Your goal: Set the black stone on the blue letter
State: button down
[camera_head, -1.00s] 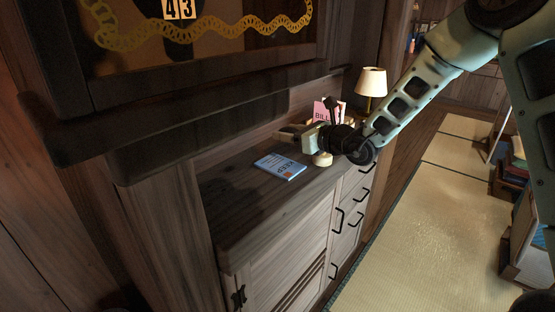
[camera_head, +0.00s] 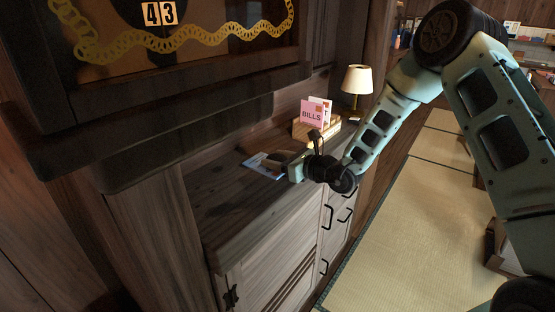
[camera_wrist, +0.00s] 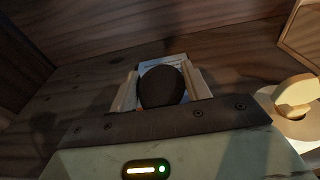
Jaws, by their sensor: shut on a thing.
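The black stone (camera_wrist: 161,87) is a dark rounded piece between the two pale fingers of my gripper (camera_wrist: 165,84) in the wrist view. My gripper is shut on it. The blue letter (camera_wrist: 163,62) shows behind and around the stone, with its far edge and some print visible. In the head view the blue letter (camera_head: 261,171) lies flat on the wooden cabinet top, and my gripper (camera_head: 272,161) is over it, covering part of it. The gap between stone and letter cannot be told.
A wooden holder (camera_head: 303,129) with a pink "BILLS" card (camera_head: 312,114) stands behind my gripper, near a lamp (camera_head: 357,80). A cream rounded object (camera_wrist: 296,95) on a pale round base (camera_wrist: 298,126) is at the right in the wrist view. The front cabinet top is clear.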

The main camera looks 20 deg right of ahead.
jog(key=c, duration=0.7)
grip_release()
jog(key=shift+f, duration=0.1)
jog(key=shift+o, duration=0.2)
